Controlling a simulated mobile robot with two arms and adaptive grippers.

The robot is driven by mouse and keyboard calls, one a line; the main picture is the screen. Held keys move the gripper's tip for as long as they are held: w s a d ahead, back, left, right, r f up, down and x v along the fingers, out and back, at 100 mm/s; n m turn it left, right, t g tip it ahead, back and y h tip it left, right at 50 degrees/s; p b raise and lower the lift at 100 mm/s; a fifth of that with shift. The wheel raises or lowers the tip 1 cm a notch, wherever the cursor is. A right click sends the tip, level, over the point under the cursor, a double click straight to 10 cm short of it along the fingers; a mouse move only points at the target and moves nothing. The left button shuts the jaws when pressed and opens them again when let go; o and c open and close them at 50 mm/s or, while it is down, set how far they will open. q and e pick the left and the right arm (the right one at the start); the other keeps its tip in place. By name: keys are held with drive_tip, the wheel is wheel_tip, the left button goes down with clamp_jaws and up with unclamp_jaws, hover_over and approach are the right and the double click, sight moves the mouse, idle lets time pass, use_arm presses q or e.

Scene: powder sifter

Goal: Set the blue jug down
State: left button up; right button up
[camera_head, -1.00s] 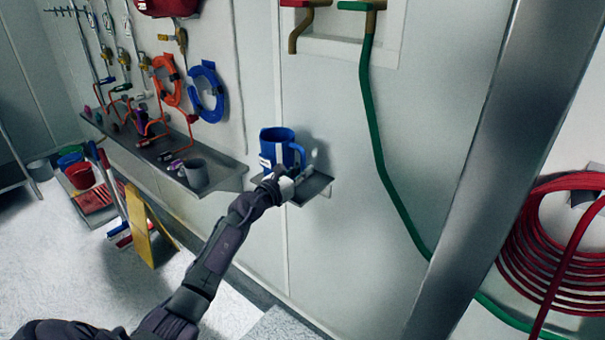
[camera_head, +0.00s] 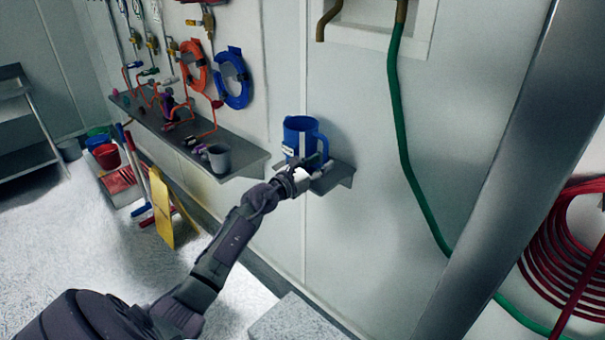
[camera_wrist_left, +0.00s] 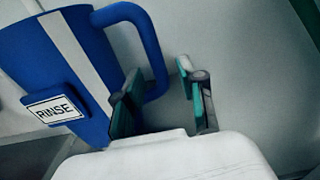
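The blue jug (camera_head: 297,130) stands upright on a small grey wall shelf (camera_head: 343,174). It has a white stripe and a RINSE label, which show in the left wrist view, where the jug (camera_wrist_left: 75,50) fills the left side. My left gripper (camera_head: 322,167) is in front of the jug, low on its handle side. In the left wrist view its two fingers (camera_wrist_left: 163,100) are spread apart. The lower part of the jug's handle (camera_wrist_left: 155,65) shows between and beyond them; I cannot tell whether a finger touches it. My right gripper is not in view.
A long wall shelf (camera_head: 245,160) with a grey cup (camera_head: 218,158) is left of the jug. A green hose (camera_head: 400,120) hangs to the right, beside a metal post (camera_head: 490,180). A yellow floor sign (camera_head: 168,215) stands below. The wall is close behind the jug.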

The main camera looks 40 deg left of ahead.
use_arm(q)
drive_tip(key=s, duration=0.9)
drive_tip(key=shift+s+a+b, duration=0.3)
drive_tip(key=shift+a+b, duration=0.05)
